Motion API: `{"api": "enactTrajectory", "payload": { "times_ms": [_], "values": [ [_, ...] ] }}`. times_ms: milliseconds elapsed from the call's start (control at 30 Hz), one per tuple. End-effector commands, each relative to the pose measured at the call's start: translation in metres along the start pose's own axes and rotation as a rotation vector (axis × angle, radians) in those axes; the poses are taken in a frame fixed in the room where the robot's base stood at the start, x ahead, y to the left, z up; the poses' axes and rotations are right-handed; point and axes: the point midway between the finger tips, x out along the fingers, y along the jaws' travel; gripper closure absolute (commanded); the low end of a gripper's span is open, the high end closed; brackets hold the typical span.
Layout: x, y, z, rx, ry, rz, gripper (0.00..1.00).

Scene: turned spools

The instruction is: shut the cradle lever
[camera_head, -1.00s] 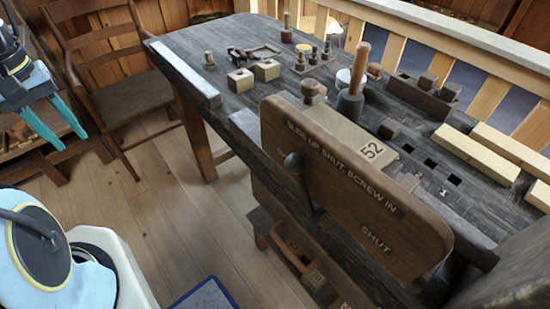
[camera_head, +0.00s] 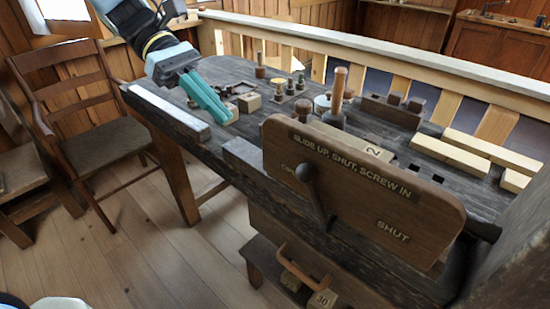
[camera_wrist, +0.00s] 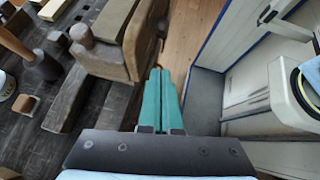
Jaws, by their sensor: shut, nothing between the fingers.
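The cradle lever (camera_head: 315,195) is a dark arm with a round knob, on the front of an upright brown board (camera_head: 405,190). The board reads "SLIDE UP, SHUT, SCREW IN". The knob points up and left, beside a partly hidden label at the left; the word "SHUT" is at the lower right. My gripper (camera_head: 228,118) has teal fingers, shut together and empty, over the bench to the left of the board and apart from the lever. In the wrist view the shut fingers (camera_wrist: 160,75) point toward the wooden board's end; I cannot clearly make out the lever there.
The dark bench (camera_head: 225,75) carries small blocks, spools and a tall handled peg (camera_head: 336,100) behind the board. Pale bars (camera_head: 455,155) lie at the right. A railing runs behind the bench.

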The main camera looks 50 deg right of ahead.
Motion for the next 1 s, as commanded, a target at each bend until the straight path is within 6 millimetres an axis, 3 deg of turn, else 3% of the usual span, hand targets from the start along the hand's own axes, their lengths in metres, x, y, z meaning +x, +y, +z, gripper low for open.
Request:
{"api": "enactTrajectory", "payload": {
  "times_ms": [233,367,833,1000],
  "values": [
    [0.001,0.000,0.000,0.000,0.002,0.000,1.00],
    [0.012,0.000,0.000,0.001,0.000,-0.001,1.00],
    [0.103,-0.002,0.000,0.000,0.002,-0.004,1.00],
    [0.117,-0.001,0.021,0.003,0.003,-0.001,1.00]
  ]
}}
